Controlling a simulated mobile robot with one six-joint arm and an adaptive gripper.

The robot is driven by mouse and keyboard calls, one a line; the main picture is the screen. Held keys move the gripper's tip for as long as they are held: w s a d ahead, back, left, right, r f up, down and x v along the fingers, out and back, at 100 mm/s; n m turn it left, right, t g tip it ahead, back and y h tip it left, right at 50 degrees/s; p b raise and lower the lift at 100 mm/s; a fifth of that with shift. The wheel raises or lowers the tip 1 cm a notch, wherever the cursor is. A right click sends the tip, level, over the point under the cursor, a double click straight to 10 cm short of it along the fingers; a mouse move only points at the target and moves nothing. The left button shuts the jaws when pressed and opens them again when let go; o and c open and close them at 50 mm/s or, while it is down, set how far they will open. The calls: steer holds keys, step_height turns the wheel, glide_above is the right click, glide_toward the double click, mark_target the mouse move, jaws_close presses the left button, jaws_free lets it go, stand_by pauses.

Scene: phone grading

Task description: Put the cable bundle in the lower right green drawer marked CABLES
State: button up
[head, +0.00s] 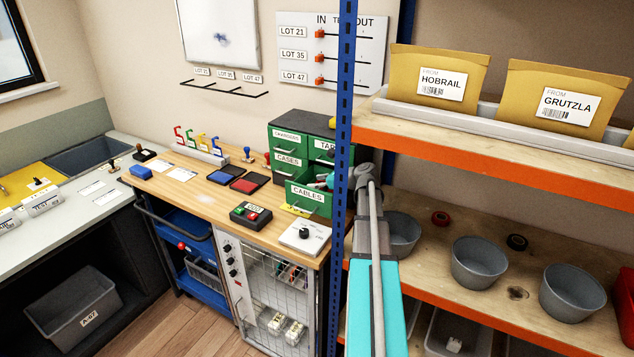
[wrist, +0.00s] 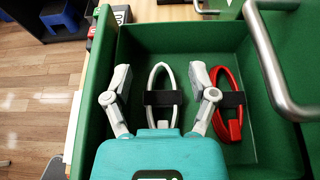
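The green drawer marked CABLES (head: 307,193) at the lower right of the green cabinet is pulled open. In the wrist view its inside shows, with green walls and floor (wrist: 203,45). A white cable bundle (wrist: 163,76) with a black strap lies in it. A red cable bundle (wrist: 230,103) with a black strap lies to its right. My gripper (wrist: 160,74) is open over the drawer, one finger on each side of the white bundle, with visible gaps. In the head view my gripper is mostly hidden behind my arm.
A curved metal handle (wrist: 268,62) stands close at the right in the wrist view. The blue rack post (head: 345,120) and wooden shelf (head: 470,130) are close to my arm. A red-and-green button box (head: 251,215) and a white pad (head: 305,236) sit on the bench before the drawer.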

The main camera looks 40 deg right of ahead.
steer(key=shift+o, duration=0.6)
steer(key=shift+s+f, duration=0.1)
steer(key=shift+f, duration=0.1)
steer(key=shift+d+r, duration=0.1)
steer(key=shift+r, duration=0.05)
steer(key=shift+d+r+p, duration=0.1)
steer(key=shift+r+p, duration=0.25)
steer(key=shift+p, duration=0.3)
steer(key=p+v, duration=0.4)
steer(key=v, duration=0.8)
steer(key=shift+r+p, duration=0.2)
steer(key=shift+p, duration=0.1)
